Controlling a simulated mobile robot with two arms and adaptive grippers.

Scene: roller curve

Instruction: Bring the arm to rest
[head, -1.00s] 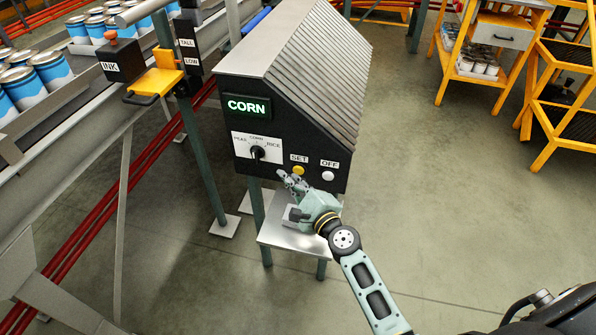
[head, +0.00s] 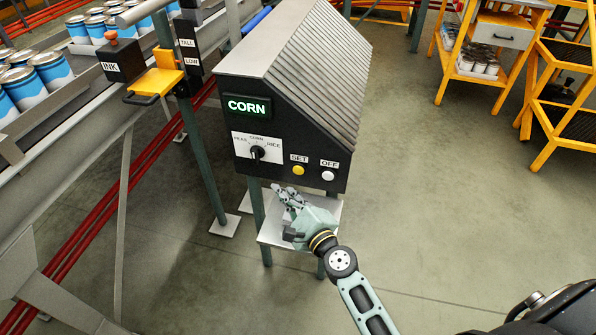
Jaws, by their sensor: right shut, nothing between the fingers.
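My right gripper (head: 282,191) is shut and empty in the head view. It sits in front of and a little below the front panel of the grey control box (head: 300,62), over the small metal shelf (head: 270,234). The yellow SET button (head: 299,170) and the white OFF button (head: 328,176) are in clear view above and to the right of the fingertips. The lit display (head: 247,106) reads CORN. The selector knob (head: 257,153) points up towards CORN. My left gripper does not show.
A conveyor rail (head: 75,145) with several blue and white cans runs along the left, with an INK box (head: 122,60) and a yellow bracket (head: 158,80). Yellow steps (head: 565,120) and a yellow cart (head: 492,60) stand at the right. The floor between is clear.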

